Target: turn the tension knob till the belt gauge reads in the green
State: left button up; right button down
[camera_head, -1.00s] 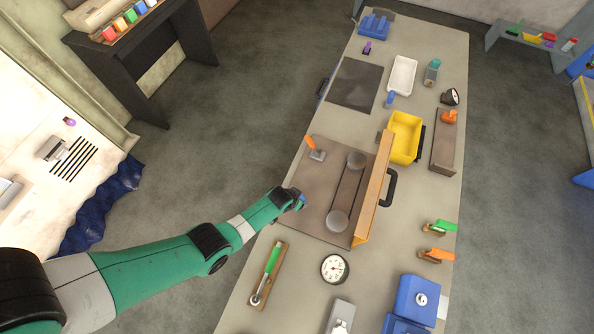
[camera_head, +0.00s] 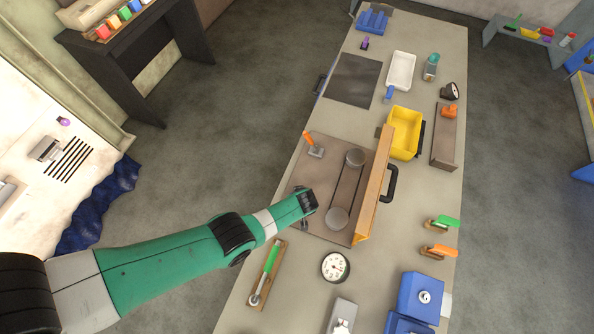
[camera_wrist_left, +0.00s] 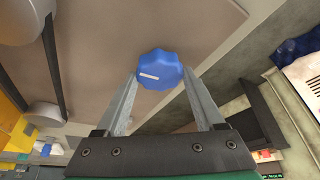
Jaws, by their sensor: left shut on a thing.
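The blue tension knob (camera_wrist_left: 160,70), scalloped with a white mark, sits between the fingertips of my left gripper (camera_wrist_left: 158,82) in the left wrist view. The fingers are shut on it, one on each side. In the head view my left gripper (camera_head: 307,205) is at the left edge of the brown belt board (camera_head: 316,228), and its wrist hides the knob. A dark belt (camera_head: 345,188) runs around two grey pulleys on the board. A round white gauge (camera_head: 335,267) lies on the bench below the board; its needle and coloured zones are too small to read. My right gripper is not in view.
An orange-handled lever (camera_head: 313,147) stands at the board's upper left. An upright orange panel (camera_head: 374,185) with a black handle borders its right side. A green-handled tool (camera_head: 269,267) lies left of the gauge. A yellow bin (camera_head: 404,135) stands farther up the bench.

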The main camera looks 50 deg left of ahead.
pick_arm(q)
jog(key=shift+n, duration=0.4)
jog(key=o, duration=1.4)
jog(key=shift+c, duration=0.2)
jog(key=shift+r, duration=0.1)
jog(key=p+v, duration=1.1)
jog(key=p, duration=0.1)
jog(key=shift+d+r, duration=0.2)
jog(key=shift+r, duration=0.05)
jog(key=shift+w+a, duration=0.1)
